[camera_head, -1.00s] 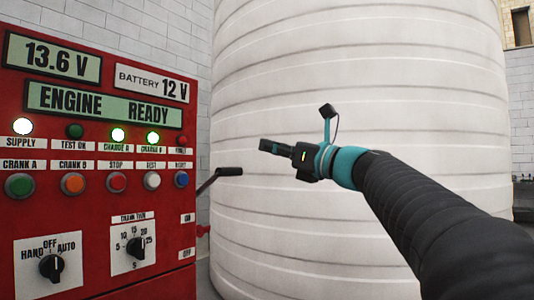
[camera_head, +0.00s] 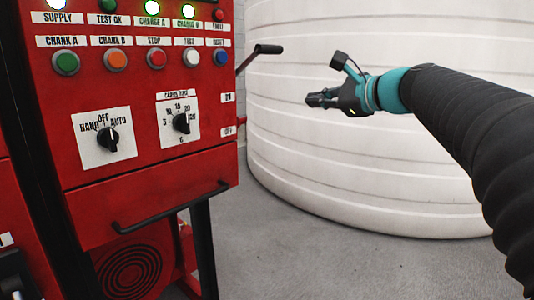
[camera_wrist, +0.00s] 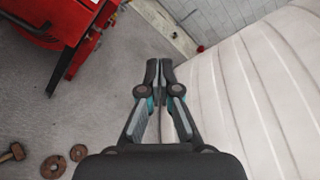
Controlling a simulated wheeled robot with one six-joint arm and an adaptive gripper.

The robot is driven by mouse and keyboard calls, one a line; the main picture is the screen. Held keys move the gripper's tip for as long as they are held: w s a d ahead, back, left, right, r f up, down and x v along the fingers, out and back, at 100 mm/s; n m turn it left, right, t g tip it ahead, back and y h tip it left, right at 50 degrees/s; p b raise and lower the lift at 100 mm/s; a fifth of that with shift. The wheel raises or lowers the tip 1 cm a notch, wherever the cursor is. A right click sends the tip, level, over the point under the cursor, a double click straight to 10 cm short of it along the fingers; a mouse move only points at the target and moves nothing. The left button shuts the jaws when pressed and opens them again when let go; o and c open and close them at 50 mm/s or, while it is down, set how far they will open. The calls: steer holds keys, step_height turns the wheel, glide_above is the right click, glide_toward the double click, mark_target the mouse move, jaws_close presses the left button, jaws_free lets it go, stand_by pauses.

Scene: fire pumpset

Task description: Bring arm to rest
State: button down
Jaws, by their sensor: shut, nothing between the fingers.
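My gripper (camera_head: 318,100) is in the head view, right of the red control panel and in front of the white tank. Its fingers point left and it holds nothing. My arm (camera_head: 440,95) comes in from the right edge, bent downward at the right. In the wrist view my gripper (camera_wrist: 159,68) has its two fingertips together above the grey floor, beside the tank. The gripper is apart from the panel and its lever.
The red control panel (camera_head: 140,190) stands at the left with buttons, two knobs, a black front handle (camera_head: 170,212) and a side lever (camera_head: 262,51). The ribbed white tank (camera_head: 350,180) stands behind my arm. In the wrist view, a hammer (camera_wrist: 13,153) and rusty rings (camera_wrist: 53,166) lie on the floor.

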steer(key=s+d+f+n+g+h, duration=0.1)
steer(key=s+f+n+g+h, duration=0.2)
steer(key=f, duration=0.4)
steer(key=s+f+n+h, duration=0.1)
steer(key=s+f+n, duration=0.35)
steer(key=f, duration=0.25)
steer(key=s+d+f+n+g+h, duration=0.1)
steer(key=s+f+n+g+h, duration=0.1)
steer(key=s+f, duration=0.35)
steer(key=s+d+f+n+h, duration=0.1)
steer(key=s+f+n+h, duration=0.1)
steer(key=s+f+n, duration=0.2)
steer(key=s+d+f+n+g+h, duration=0.1)
steer(key=s+f+n, duration=0.3)
steer(key=s+f, duration=0.6)
steer(key=shift+s+d+n+h, duration=0.35)
steer(key=shift+s+h, duration=0.25)
steer(key=shift+s, duration=1.25)
steer(key=shift+s+f, duration=0.1)
